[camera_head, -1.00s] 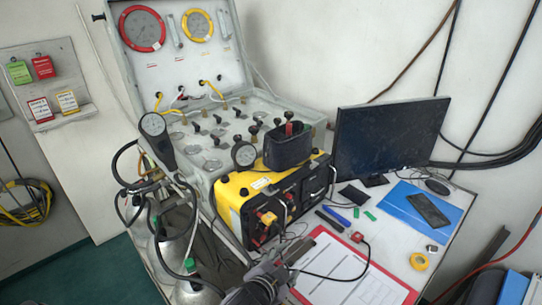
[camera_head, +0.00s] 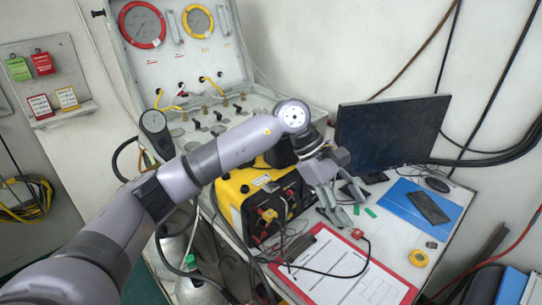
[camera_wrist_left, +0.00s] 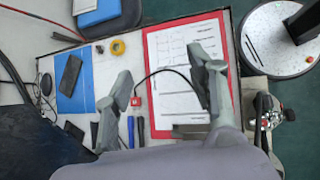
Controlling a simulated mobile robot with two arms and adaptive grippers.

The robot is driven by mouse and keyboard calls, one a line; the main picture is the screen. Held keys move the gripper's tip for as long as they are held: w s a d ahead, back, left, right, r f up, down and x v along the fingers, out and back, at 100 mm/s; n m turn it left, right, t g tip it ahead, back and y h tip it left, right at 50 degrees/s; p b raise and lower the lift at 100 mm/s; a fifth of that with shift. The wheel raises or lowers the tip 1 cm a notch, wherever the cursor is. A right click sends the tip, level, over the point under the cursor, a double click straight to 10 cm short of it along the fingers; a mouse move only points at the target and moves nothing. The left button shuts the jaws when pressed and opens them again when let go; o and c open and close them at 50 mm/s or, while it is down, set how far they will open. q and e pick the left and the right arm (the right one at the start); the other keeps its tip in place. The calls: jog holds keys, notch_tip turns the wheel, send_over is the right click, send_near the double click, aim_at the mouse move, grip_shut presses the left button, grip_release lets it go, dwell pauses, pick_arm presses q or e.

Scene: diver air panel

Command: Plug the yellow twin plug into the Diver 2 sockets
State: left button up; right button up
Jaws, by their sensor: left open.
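The yellow and black unit (camera_head: 232,198) stands on the table, its front panel of sockets facing the lower right. A small yellow-orange piece (camera_head: 267,215) shows at the panel with red beside it; I cannot tell whether it is the twin plug or how it is seated. My left gripper (camera_head: 340,212) is open and empty, to the right of the unit and above the table. Its fingers also show in the left wrist view (camera_wrist_left: 160,88), spread above the table. My left arm hides part of the unit's top. Socket labels are too small to read. My right gripper is out of view.
A red clipboard (camera_head: 301,240) lies in front, with a red plug (camera_head: 357,236) on a black cable at its edge. A monitor (camera_head: 390,137), blue folder (camera_head: 405,211) and yellow tape roll (camera_head: 419,259) are to the right. Loose cables hang by the unit's front.

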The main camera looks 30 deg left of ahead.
pick_arm(q)
jog(key=w+a+r+y, duration=0.2)
jog(key=a+y, duration=0.3)
jog(key=a, duration=0.7)
notch_tip(320, 180, up, 3)
jog(key=y, duration=0.3)
send_over(272, 215)
jog(key=f+p, duration=0.1)
jog(key=f, duration=0.4)
jog(key=f+p, duration=0.1)
jog(key=f, duration=0.5)
jog(key=f+p, duration=0.1)
jog(key=f, duration=0.5)
jog(key=shift+a+f+p, duration=0.15)
jog(key=shift+a+p, duration=0.1)
jog(key=shift+p, duration=0.05)
jog(key=shift+c, duration=0.2)
grip_shut()
jog(key=shift+d, duration=0.2)
jog(key=shift+s+d, duration=0.3)
jog(key=shift+d, duration=0.6)
jog(key=shift+s+d, duration=0.1)
jog(key=shift+d, duration=0.1)
